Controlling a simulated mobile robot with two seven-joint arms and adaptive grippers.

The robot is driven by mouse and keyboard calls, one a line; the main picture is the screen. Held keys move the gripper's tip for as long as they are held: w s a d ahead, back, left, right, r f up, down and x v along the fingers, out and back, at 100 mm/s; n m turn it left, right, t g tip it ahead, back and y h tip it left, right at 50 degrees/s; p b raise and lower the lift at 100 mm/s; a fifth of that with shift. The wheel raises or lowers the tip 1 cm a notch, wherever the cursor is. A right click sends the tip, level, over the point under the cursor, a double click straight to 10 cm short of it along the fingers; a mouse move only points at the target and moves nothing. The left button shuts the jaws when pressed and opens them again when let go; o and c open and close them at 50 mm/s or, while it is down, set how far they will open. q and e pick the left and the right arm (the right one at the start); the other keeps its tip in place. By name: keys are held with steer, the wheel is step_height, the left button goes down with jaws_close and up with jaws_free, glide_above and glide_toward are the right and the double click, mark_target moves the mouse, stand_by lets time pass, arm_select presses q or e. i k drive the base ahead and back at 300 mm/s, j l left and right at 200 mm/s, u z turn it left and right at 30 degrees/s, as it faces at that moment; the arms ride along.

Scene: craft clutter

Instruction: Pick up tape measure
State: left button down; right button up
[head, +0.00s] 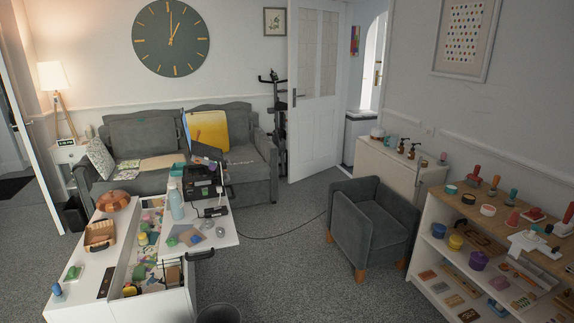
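I cannot make out a tape measure for certain; at this distance the small items are too small to tell apart. Many small craft items lie in the open drawer (186,303) of the white table and on its top. Several more stand on the wooden-topped shelf unit (433,214) at the right. Neither of my grippers is in view.
A dark grey armchair (372,222) stands between the table and the shelf unit. A grey sofa (255,178) is behind the table. A black cord (270,237) runs over the carpet. The carpet in the front middle (310,285) is clear.

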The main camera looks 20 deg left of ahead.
mark_target(132, 291)
steer(key=i+l+u, duration=0.15)
steer(key=u, duration=0.35)
steer(key=i+l+u, duration=0.15)
steer(key=u, duration=0.3)
steer(key=i+l+u, duration=0.1)
steer(key=l+u, duration=0.15)
steer(key=u, duration=0.25)
steer(key=i+l+u, duration=0.15)
steer(key=l+u, duration=0.65)
steer(key=i+j, duration=0.05)
